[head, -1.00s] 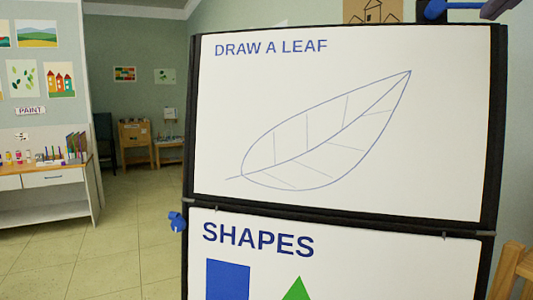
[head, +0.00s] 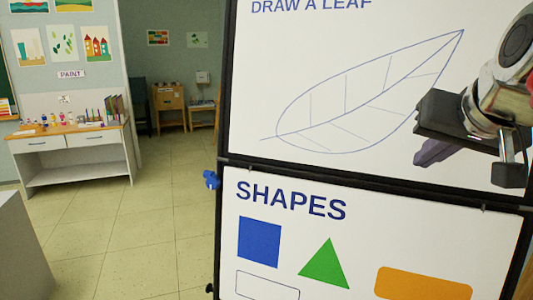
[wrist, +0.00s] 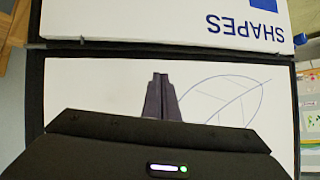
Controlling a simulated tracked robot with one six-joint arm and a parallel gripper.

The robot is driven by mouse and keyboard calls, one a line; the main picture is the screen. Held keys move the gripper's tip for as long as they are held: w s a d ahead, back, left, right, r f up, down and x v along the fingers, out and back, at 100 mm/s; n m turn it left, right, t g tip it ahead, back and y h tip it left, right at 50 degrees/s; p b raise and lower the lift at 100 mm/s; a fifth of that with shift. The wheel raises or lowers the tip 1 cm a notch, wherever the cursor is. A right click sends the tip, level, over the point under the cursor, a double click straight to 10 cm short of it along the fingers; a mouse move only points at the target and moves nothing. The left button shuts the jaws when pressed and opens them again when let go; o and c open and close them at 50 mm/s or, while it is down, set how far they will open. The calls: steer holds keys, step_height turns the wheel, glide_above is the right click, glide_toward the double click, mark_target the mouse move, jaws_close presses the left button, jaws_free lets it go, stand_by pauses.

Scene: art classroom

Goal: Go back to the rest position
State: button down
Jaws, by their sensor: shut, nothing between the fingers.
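My gripper (head: 432,155) is at the right of the head view, in front of the upper sheet with the drawn leaf (head: 345,97). Its dark fingers are together and hold nothing. In the wrist view the gripper (wrist: 160,78) points at the same board, which appears upside down there, with the leaf outline (wrist: 228,95) right of the fingers. I cannot tell how far the fingertips are from the paper. Part of the leaf's right side is close to or behind my gripper in the head view.
A lower "SHAPES" sheet (head: 340,235) hangs on the black-framed board (head: 229,165). A blue knob (head: 211,179) sticks out at its left. A white paint table (head: 80,160) stands at the back left. A grey block (head: 22,250) is at lower left. Tiled floor (head: 150,215) between is clear.

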steer(key=s+a+f+n+g, duration=0.1)
steer(key=s+a+f, duration=0.2)
steer(key=f, duration=0.7)
steer(key=s+a+f+n+g, duration=0.1)
steer(key=s+a+f, duration=0.3)
steer(key=f, duration=0.6)
steer(key=s+a+f+n+g+y, duration=0.1)
steer(key=s+a+f, duration=0.3)
steer(key=f, duration=0.7)
steer(key=shift+s+a+n+g, duration=0.25)
steer(key=shift+s+n+g, duration=0.35)
steer(key=shift+s, duration=0.25)
